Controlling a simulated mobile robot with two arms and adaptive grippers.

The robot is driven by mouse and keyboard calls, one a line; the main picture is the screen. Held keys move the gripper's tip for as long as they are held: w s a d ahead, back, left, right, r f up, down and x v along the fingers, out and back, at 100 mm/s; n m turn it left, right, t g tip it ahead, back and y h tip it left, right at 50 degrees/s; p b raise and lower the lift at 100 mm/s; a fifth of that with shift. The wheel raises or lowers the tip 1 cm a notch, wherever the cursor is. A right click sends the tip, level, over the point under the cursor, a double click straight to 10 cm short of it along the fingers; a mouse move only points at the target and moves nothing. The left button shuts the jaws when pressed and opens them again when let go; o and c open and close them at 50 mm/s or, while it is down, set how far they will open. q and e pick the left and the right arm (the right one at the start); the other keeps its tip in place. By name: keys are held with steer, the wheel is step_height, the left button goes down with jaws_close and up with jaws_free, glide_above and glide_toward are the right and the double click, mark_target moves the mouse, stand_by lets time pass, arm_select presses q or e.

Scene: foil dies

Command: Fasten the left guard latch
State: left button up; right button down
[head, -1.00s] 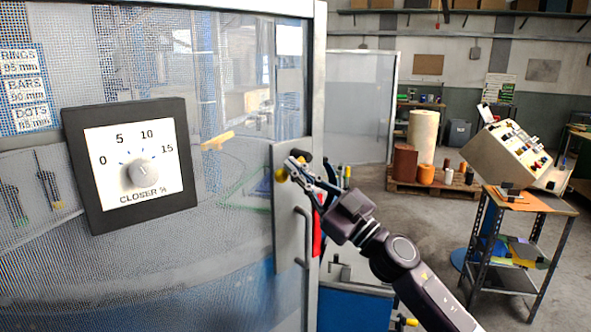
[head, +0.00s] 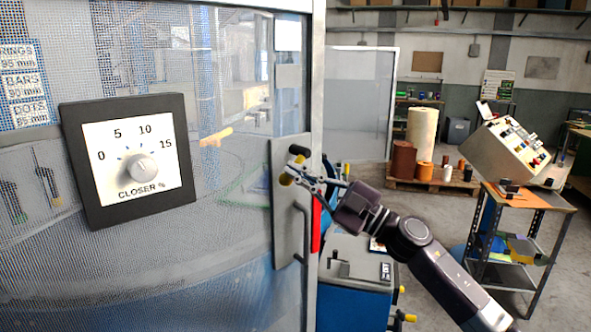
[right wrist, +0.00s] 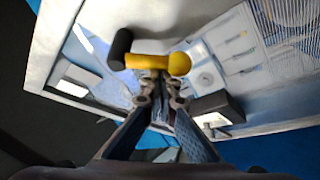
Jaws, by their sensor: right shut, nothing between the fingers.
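The guard latch is a short yellow bar with a rounded yellow end (head: 286,179) and a black end (head: 299,150). It sits on a grey plate (head: 286,228) at the right edge of the mesh guard door. In the right wrist view the yellow bar (right wrist: 150,62) crosses just ahead of my fingertips, with the black end at left and the yellow knob at right. My right gripper (head: 312,183) is shut and empty, its tips close to the bar; I cannot tell whether they touch it. My left gripper is out of view.
A vertical door handle (head: 304,235) is just below the latch. A dial panel (head: 132,160) labelled CLOSER % is on the guard at left.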

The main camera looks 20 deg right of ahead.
steer(key=d+n+g+p, duration=0.1)
steer(key=n, duration=0.2)
steer(key=d+f+n+g, duration=0.1)
steer(key=n+g, duration=0.1)
steer(key=n, duration=0.1)
steer(key=w+d+f+n+g+h+p, duration=0.1)
steer(key=n, duration=0.2)
steer(key=shift+w+f+g+p, duration=0.1)
steer(key=shift+f+g+p, duration=0.05)
steer(key=shift+g+p, duration=0.2)
steer(key=shift+d, duration=0.2)
stand_by(0.4)
